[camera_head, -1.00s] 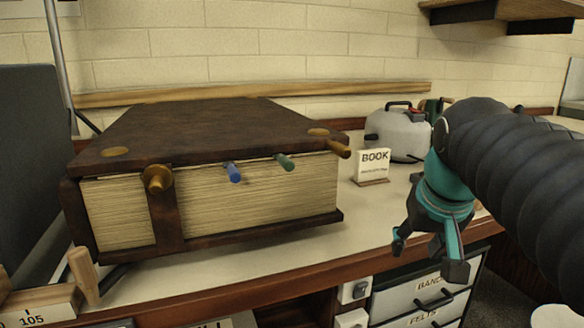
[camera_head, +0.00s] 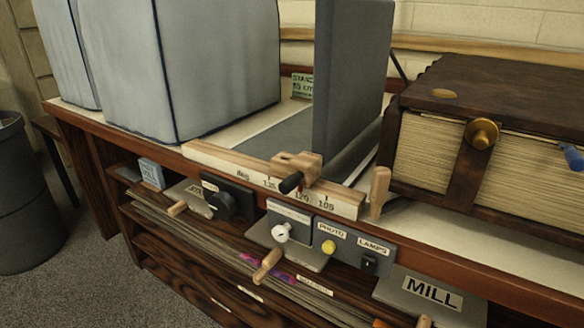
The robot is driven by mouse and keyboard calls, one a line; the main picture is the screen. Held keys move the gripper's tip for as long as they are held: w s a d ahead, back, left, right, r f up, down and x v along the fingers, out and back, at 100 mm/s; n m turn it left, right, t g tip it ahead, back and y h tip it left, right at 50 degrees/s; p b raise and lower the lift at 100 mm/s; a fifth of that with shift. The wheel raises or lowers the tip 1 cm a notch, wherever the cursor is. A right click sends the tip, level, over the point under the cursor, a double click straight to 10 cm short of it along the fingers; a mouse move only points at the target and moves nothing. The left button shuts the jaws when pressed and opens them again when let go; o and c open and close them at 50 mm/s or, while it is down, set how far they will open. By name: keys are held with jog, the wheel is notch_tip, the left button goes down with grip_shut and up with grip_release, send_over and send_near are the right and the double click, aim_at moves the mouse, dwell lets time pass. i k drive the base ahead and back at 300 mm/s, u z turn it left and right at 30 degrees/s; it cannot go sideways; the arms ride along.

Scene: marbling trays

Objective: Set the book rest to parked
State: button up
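A grey board (camera_head: 350,80), which looks like the book rest, stands nearly upright on the bench to the left of the big book. In front of it a wooden rail (camera_head: 205,150) with a white number scale runs along the bench edge. A wooden slider block (camera_head: 297,162) with a black-tipped knob (camera_head: 290,183) sits on the rail, a little left of the 105 mark and near 120. The lettering at the scale's left end is too small to read surely. A wooden peg handle (camera_head: 379,190) stands at the rail's right end. My gripper is out of view.
The thick brown book (camera_head: 440,150) with a brass knob (camera_head: 481,134) stands at right. Grey covered boxes (camera_head: 215,65) stand behind left. A dark bin (camera_head: 25,200) stands at far left.

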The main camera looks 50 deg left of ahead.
aim_at(352, 40)
jog(key=u, duration=2.3)
jog(key=k, duration=0.5)
jog(key=u, duration=1.4)
jog(key=i, duration=1.25)
jog(key=z, duration=1.9)
